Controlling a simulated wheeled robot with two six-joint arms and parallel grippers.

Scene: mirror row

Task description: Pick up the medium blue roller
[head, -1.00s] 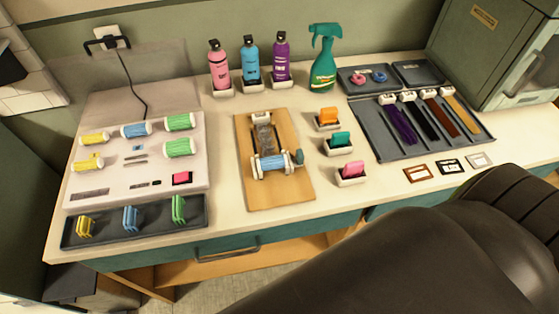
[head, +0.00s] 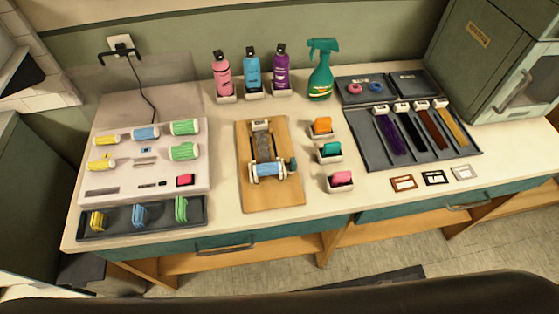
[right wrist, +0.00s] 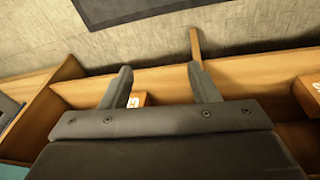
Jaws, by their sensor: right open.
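A blue roller (head: 146,133) with pale ends lies in the back row of the pale roller case (head: 148,194) at the left of the counter, between a small yellow roller (head: 106,140) and a larger green roller (head: 184,127). Another blue roller (head: 268,169) lies across a stand on the wooden board in the middle. My right gripper (right wrist: 160,72) is open in the right wrist view, with a gap between its fingers. It faces the wooden shelving and floor, away from the rollers. My left gripper does not show.
A dark tray (head: 152,229) of coloured clips lies in front of the case. Bottles (head: 252,72), small holders and a strand tray (head: 450,155) fill the rest. A dark chair (head: 400,298) crosses the bottom.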

